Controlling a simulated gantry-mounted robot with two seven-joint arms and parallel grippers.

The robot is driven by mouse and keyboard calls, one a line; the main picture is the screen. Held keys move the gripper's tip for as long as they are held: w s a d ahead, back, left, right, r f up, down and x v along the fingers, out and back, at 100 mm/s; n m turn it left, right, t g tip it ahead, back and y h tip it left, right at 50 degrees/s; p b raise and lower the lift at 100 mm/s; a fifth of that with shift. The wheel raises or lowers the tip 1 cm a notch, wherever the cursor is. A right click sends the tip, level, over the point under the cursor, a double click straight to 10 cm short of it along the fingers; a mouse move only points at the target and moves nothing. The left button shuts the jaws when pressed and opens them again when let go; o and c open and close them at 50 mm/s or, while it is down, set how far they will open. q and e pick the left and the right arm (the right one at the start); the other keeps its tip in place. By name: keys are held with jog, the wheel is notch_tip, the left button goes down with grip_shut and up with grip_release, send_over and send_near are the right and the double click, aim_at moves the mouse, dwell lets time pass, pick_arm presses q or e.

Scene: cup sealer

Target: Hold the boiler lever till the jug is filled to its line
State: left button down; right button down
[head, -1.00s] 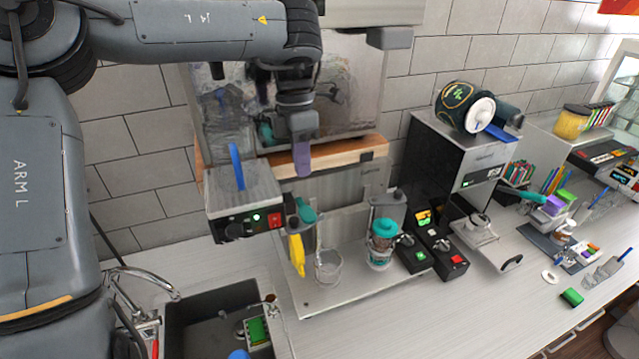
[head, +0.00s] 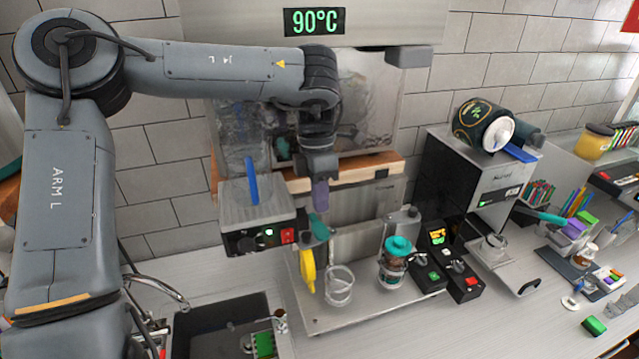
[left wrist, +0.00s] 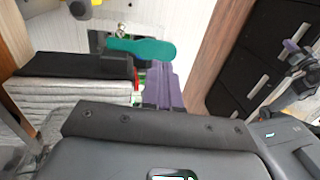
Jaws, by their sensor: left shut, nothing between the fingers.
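My left gripper (head: 321,195) is shut and empty, its purple fingers pointing down just above the teal boiler lever (head: 319,228). In the left wrist view the teal lever (left wrist: 142,48) lies just beyond the purple fingertips (left wrist: 158,72); I cannot tell whether they touch. The clear jug (head: 339,287) stands upright on the metal tray, below and to the right of the lever. Its line and any water in it are too small to make out. What looks like my right gripper (left wrist: 294,50) shows at the right edge of the left wrist view, its jaws unclear.
A yellow object (head: 307,270) hangs left of the jug. A teal-lidded jar (head: 396,262) stands right of it. A box with a red switch (head: 288,236) is left of the lever. The sink (head: 225,330) is front left. A display above reads 90°C (head: 314,22).

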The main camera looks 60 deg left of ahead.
aim_at(322, 231)
pick_arm(q)
jog(key=shift+d+f+p, duration=0.2)
jog(key=shift+d+f, duration=0.05)
jog(key=shift+f, duration=0.95)
jog(key=shift+d+f+p, duration=0.15)
jog(key=shift+d+f, duration=0.05)
jog(key=shift+f, duration=0.95)
pick_arm(e)
jog(key=shift+r, duration=0.5)
jog(key=shift+d+f, duration=0.1)
